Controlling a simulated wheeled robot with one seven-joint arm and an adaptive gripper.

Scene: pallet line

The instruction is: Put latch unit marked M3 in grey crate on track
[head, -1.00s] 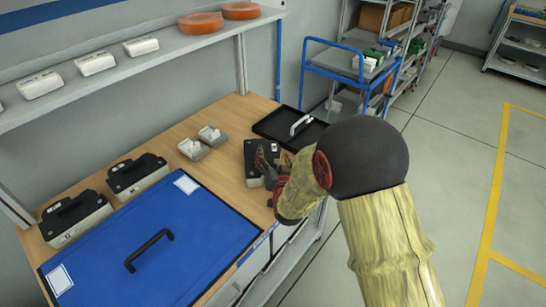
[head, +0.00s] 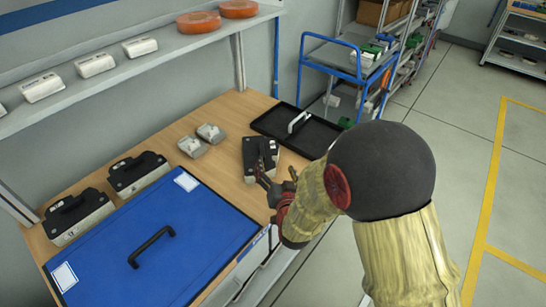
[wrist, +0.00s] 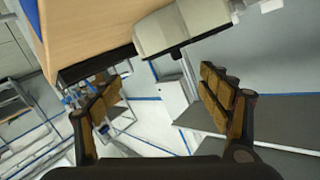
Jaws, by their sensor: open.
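Three latch units with black tops, black handles and pale bases stand on the wooden bench. Two are at the left, a front one (head: 76,218) and one behind it (head: 138,174); the third (head: 262,155) is at the right, by my gripper. Their marks are too small to read surely. My gripper (head: 268,184) is open and empty, just in front of the right unit and partly covering it. In the wrist view the open fingers (wrist: 160,95) have a pale block (wrist: 182,26) beyond them, likely that unit's base. I cannot make out a grey crate on a track.
A blue panel with a black handle (head: 150,246) covers the bench front. Two small pale parts (head: 201,140) and a black tray with a pale handle (head: 297,127) lie behind. A shelf (head: 150,62) overhangs the bench; a blue cart (head: 345,60) stands beyond.

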